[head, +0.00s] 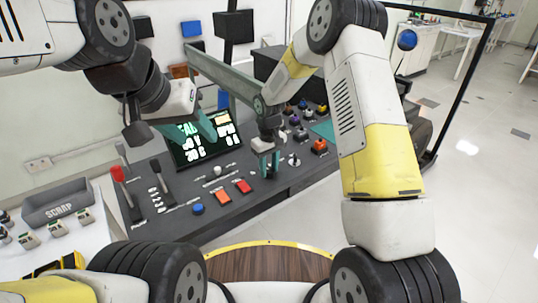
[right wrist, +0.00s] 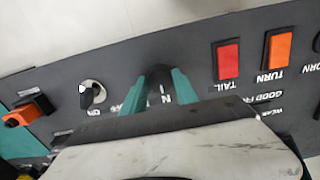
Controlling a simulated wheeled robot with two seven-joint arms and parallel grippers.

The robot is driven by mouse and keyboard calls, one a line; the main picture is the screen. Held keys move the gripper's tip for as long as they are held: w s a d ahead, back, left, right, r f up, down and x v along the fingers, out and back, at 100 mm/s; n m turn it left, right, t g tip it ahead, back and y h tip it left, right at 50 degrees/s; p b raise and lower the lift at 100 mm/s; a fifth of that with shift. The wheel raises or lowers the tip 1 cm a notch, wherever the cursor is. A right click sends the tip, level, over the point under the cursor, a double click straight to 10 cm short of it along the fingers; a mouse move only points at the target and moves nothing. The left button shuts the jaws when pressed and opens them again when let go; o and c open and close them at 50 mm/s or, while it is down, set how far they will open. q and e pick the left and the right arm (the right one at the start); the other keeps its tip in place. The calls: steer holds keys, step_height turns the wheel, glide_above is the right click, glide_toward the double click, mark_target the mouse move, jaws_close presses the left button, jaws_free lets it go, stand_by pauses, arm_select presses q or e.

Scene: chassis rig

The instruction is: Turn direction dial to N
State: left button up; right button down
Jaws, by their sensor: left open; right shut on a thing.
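In the right wrist view, the dark direction dial (right wrist: 158,78) sits between the teal fingers of my right gripper (right wrist: 160,82), which is shut on it. A white letter like N shows just below it. Which way the dial points is hidden by the fingers. In the head view, my right gripper (head: 267,162) reaches down to the console (head: 245,208) near its middle. My left gripper (head: 208,128) is open and empty, above the console in front of the dark screen with green marks (head: 207,145).
A red button (head: 243,186) and an orange button (head: 222,197) lie left of my right gripper, with a blue button (head: 198,209) farther left. A small dial on a silver base (right wrist: 92,94) is beside it in the wrist view. Levers (head: 118,174) stand at the console's left.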

mark_target(269, 170)
stand_by(0.4)
steer(key=c, duration=1)
jaws_free()
steer(key=shift+o, duration=0.2)
steer(key=shift+r, duration=3.9)
steer(key=shift+r, duration=0.1)
